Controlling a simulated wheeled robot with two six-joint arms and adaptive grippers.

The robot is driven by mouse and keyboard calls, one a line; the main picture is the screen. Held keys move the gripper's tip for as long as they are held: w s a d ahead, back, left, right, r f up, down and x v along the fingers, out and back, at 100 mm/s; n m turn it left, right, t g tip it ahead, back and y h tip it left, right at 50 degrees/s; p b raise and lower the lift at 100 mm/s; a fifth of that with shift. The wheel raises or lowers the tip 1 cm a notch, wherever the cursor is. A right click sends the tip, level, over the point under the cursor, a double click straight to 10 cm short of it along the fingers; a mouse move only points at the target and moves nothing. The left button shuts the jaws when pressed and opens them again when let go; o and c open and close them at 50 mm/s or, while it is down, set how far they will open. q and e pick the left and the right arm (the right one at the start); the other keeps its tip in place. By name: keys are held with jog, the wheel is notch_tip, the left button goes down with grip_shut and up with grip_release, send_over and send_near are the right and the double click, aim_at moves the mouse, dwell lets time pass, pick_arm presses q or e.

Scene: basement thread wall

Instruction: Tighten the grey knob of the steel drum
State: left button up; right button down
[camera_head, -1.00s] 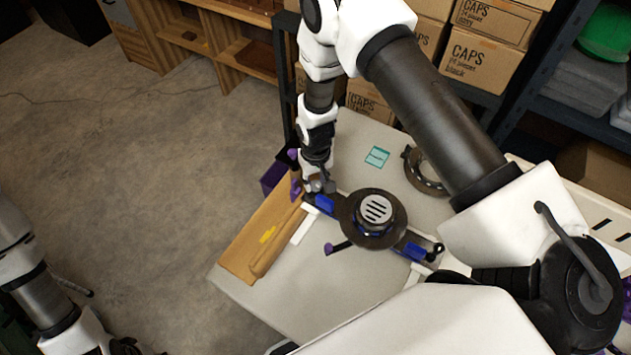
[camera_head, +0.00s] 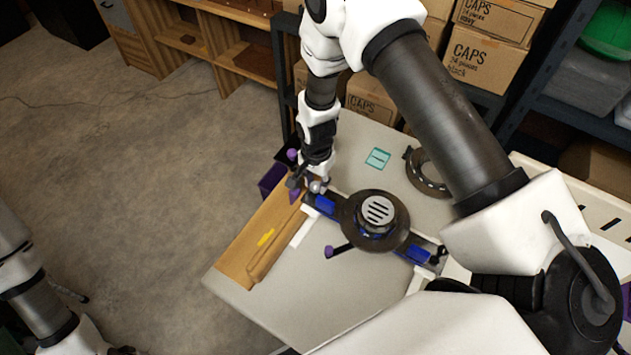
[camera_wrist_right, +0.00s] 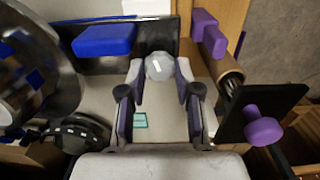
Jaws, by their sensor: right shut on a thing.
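The grey knob (camera_wrist_right: 159,66) is a pale round ball between the two fingers of my right gripper (camera_wrist_right: 160,92) in the right wrist view. In the head view the grey knob (camera_head: 316,187) shows small at the left end of a dark rail, with my right gripper (camera_head: 309,183) shut on it from above. The drum (camera_head: 374,221), a dark round disc with a slotted pale cap, sits mid-rail between blue blocks; its dark edge also shows in the right wrist view (camera_wrist_right: 32,75). My left gripper (camera_head: 122,350) barely shows at the bottom edge; its fingers are unclear.
A purple-tipped lever (camera_head: 329,252) sticks out in front of the drum. A dark ring (camera_head: 425,172) and a teal card (camera_head: 378,158) lie behind. The table front (camera_head: 330,300) is clear.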

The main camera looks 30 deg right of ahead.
aim_at(318, 183)
jog(key=shift+w+m, duration=0.1)
jog(key=shift+m, duration=1.5)
jog(key=c, duration=0.8)
grip_release()
jog(key=shift+d, duration=0.1)
jog(key=shift+d+f, duration=0.1)
jog(key=shift+d, duration=0.05)
notch_tip(318, 183, up, 12)
